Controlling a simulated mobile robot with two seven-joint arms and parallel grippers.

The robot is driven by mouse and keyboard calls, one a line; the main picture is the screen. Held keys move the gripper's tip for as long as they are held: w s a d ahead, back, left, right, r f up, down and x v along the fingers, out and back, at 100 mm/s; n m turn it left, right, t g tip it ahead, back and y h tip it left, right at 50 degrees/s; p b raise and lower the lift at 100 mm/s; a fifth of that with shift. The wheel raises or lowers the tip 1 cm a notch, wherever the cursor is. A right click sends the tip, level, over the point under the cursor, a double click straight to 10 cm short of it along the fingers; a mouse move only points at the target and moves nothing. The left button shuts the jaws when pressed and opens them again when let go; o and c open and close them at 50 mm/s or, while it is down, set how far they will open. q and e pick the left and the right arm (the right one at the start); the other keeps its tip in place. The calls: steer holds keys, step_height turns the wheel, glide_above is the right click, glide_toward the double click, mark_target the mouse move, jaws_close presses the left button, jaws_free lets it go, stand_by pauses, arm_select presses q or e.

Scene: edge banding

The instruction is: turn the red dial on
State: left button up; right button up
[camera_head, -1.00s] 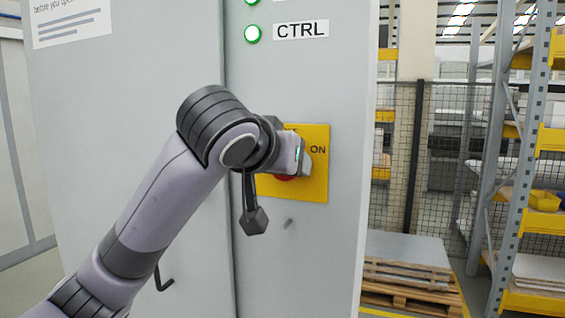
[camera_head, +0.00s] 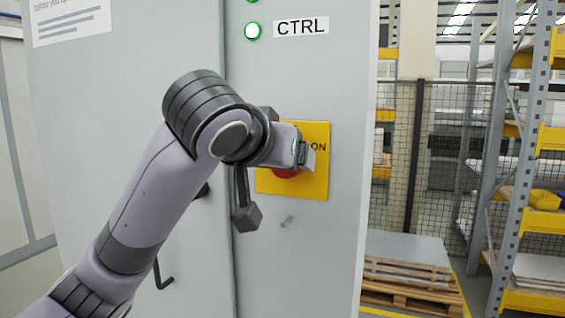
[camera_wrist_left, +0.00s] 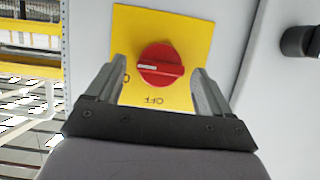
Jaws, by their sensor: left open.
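The red dial (camera_wrist_left: 160,64) sits on a yellow plate (camera_wrist_left: 190,25) on the grey cabinet. In the left wrist view the white mark on its ridge points left, toward the partly hidden ON label. The upside-down OFF label (camera_wrist_left: 155,101) lies below the dial. In the head view the dial (camera_head: 285,173) is mostly hidden behind my left gripper (camera_head: 308,158), and the ON label (camera_head: 319,147) is partly covered. My left gripper (camera_wrist_left: 157,70) is open, with one finger on each side of the dial in view. I cannot tell whether they touch it. My right gripper is out of view.
The cabinet (camera_head: 330,85) has green-ringed lamps (camera_head: 252,30) beside a CTRL label (camera_head: 301,27). A small peg (camera_head: 287,221) sticks out below the plate. A pallet (camera_head: 405,272), a mesh fence (camera_head: 430,150) and shelving (camera_head: 520,170) stand to the right.

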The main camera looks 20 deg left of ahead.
arm_select(q)
steer(key=v, duration=0.5)
steer(key=shift+s+r, duration=0.1)
steer(key=shift+s, duration=0.05)
step_height(320, 180, down, 30)
steer(key=s+m+g+h, duration=0.1)
steer(key=s+g+h, duration=0.1)
steer(key=g, duration=0.3)
steer(key=s+a+f+g+y, duration=0.1)
steer(key=s+a+f+g, duration=0.25)
steer(key=s+f, duration=0.7)
steer(key=s+a+f+g+y, duration=0.15)
steer(key=s+a+f, duration=0.25)
steer(key=s+f, duration=0.7)
steer(key=w+d+f+t+h, duration=0.2)
steer(key=w+f+t, duration=0.3)
steer(key=f, duration=0.3)
steer(key=shift+w+d+f+m+t, duration=0.2)
steer(key=shift+d+m+t, duration=0.2)
steer(key=shift+d+t, duration=0.4)
